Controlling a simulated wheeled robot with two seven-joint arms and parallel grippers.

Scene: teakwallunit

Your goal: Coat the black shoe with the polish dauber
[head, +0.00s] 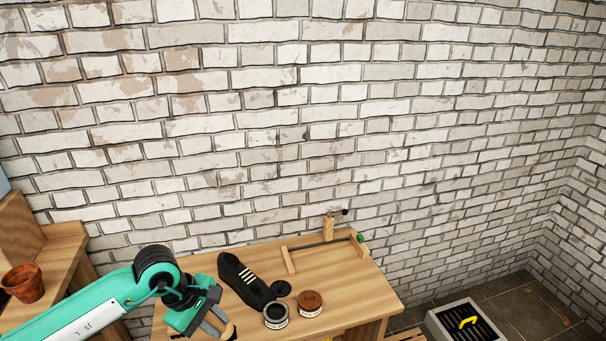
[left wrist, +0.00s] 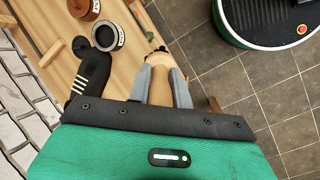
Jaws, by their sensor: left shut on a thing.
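The black shoe (head: 243,279) with pale stripes lies on the wooden bench; it also shows in the left wrist view (left wrist: 91,76). My left gripper (head: 222,328) is shut on the polish dauber (left wrist: 157,78), which has a light wooden handle and a dark tip. The dauber (head: 229,333) is near the bench's front edge, in front of the shoe and apart from it. An open tin of black polish (head: 276,316) stands right of the gripper, also visible in the left wrist view (left wrist: 106,37). My right gripper is out of view.
A brown tin (head: 310,304) and a small black disc (head: 281,288) are near the black tin. A wooden stand with a rod (head: 322,245) is at the back of the bench (head: 365,287). A terracotta pot (head: 23,284) is far left. A floor grate (head: 468,322) lies right.

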